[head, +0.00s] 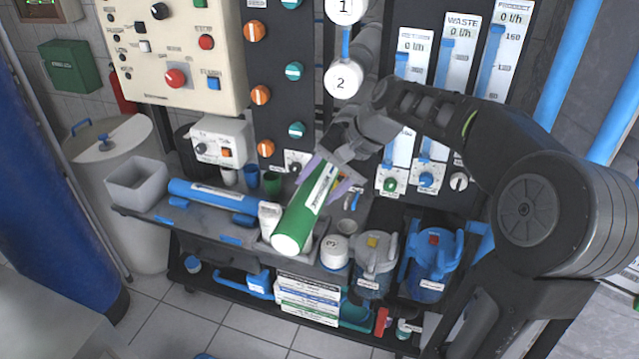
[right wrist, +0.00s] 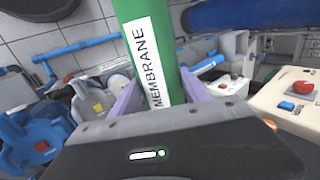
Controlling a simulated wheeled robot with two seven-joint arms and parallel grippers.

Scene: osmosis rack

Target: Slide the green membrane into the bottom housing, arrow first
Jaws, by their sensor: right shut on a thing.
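The green membrane (head: 303,213) is a long green cylinder with a white label and a pale lower end. My right gripper (head: 328,172) is shut around its upper part and holds it tilted in front of the bench. In the right wrist view the membrane (right wrist: 148,50) stands between the fingers, its label reading MEMBRANE. I cannot make out the arrow. White round end caps marked 1 (head: 346,9) and 2 (head: 343,80) sit one above the other on the rack. The bottom housing's opening is not visible; my right gripper and arm cover the area below cap 2. My left gripper is not in view.
A loose white cap marked 3 (head: 334,251) lies on the bench right of the membrane's lower end. A blue cylinder (head: 213,195) and a grey bin (head: 137,184) are on the left. Blue-and-grey jugs (head: 431,262) stand right. Control panels (head: 180,45) rise behind.

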